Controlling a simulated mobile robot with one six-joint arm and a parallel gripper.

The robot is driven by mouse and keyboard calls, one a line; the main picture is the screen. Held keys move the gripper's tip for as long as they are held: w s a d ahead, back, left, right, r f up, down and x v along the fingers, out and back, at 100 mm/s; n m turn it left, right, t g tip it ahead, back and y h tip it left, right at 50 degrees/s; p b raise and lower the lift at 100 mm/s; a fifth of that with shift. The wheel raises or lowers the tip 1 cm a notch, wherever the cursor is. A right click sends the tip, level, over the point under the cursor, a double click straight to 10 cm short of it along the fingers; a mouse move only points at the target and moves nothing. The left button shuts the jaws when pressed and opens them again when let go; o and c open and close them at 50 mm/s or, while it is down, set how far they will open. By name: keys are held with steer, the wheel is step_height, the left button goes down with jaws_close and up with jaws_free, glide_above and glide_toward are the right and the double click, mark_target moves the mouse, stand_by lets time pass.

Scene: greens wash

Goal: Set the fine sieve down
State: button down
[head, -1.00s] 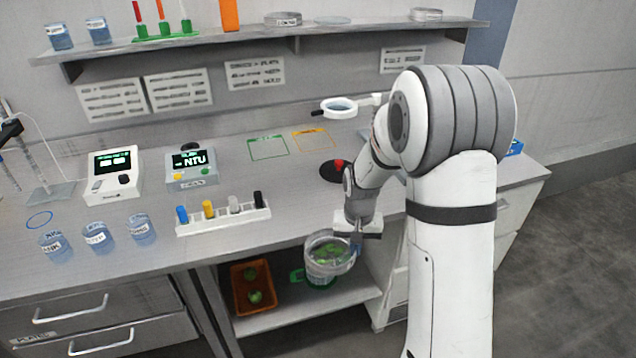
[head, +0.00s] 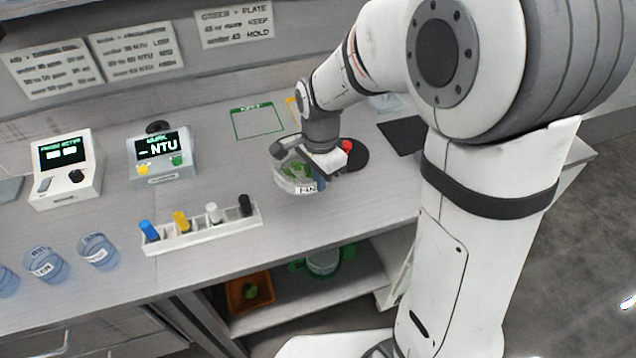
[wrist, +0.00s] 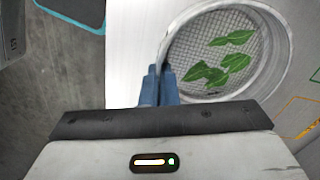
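The fine sieve (head: 294,186) is a clear round vessel with a mesh floor and a label partly reading "FIN". Several green leaves lie in it. In the wrist view the sieve (wrist: 284,52) is seen from above, with the leaves on its mesh. My gripper's blue fingers (wrist: 158,86) are closed together on the sieve's wall at its left side. In the head view my gripper (head: 321,181) is at the sieve's right side, partly hiding it. The sieve is upright over the bench top (head: 225,262); I cannot tell whether its base touches.
A green-outlined square (head: 258,122) and an orange-outlined one (head: 291,103) lie behind the sieve. A dark disc with a red knob (head: 347,146) is close on its right. A rack of coloured pieces (head: 203,230) stands front left. An orange bin (head: 233,298) is on the lower shelf.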

mark_target(318, 213)
step_height(318, 213, down, 4)
steer(key=shift+a, duration=0.15)
steer(key=shift+s+f+p, duration=0.15)
steer(key=shift+f+p, duration=0.15)
steer(key=shift+f, duration=1.6)
steer(key=shift+f, duration=0.15)
steer(key=c, duration=1.7)
jaws_free()
